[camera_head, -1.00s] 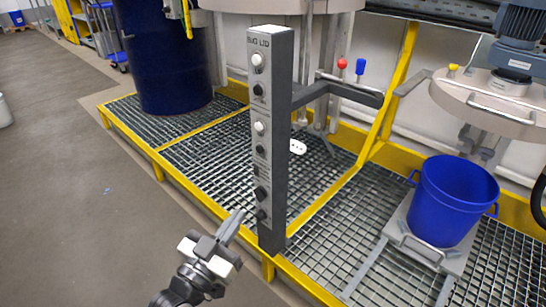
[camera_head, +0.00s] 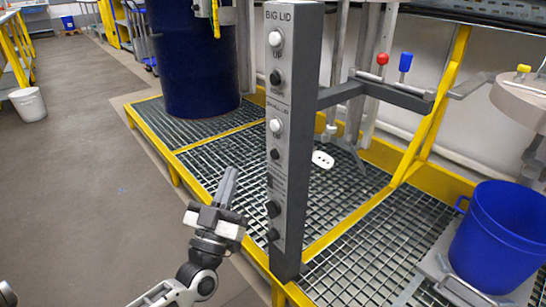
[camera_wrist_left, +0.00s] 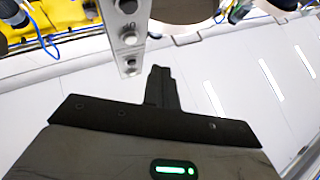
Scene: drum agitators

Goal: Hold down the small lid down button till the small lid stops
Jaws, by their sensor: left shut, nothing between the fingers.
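The grey control post (camera_head: 290,150) stands upright in the middle of the head view, with white and black buttons down its face. Under the small lid label are a white up button (camera_head: 276,126) and, just below it, the black small lid down button (camera_head: 275,154). My left gripper (camera_head: 230,172) is shut and empty, left of the post and apart from it, its tips a little lower than that button. In the left wrist view the shut fingers (camera_wrist_left: 160,72) point up beside the post's lower end (camera_wrist_left: 125,35). My right gripper is not in view.
A round pale lid (camera_head: 522,105) is partly in view at the right, above a blue bucket (camera_head: 500,235). A dark blue drum (camera_head: 195,65) stands behind on the grating. A yellow-edged platform (camera_head: 215,225) lies below; the floor at left is open.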

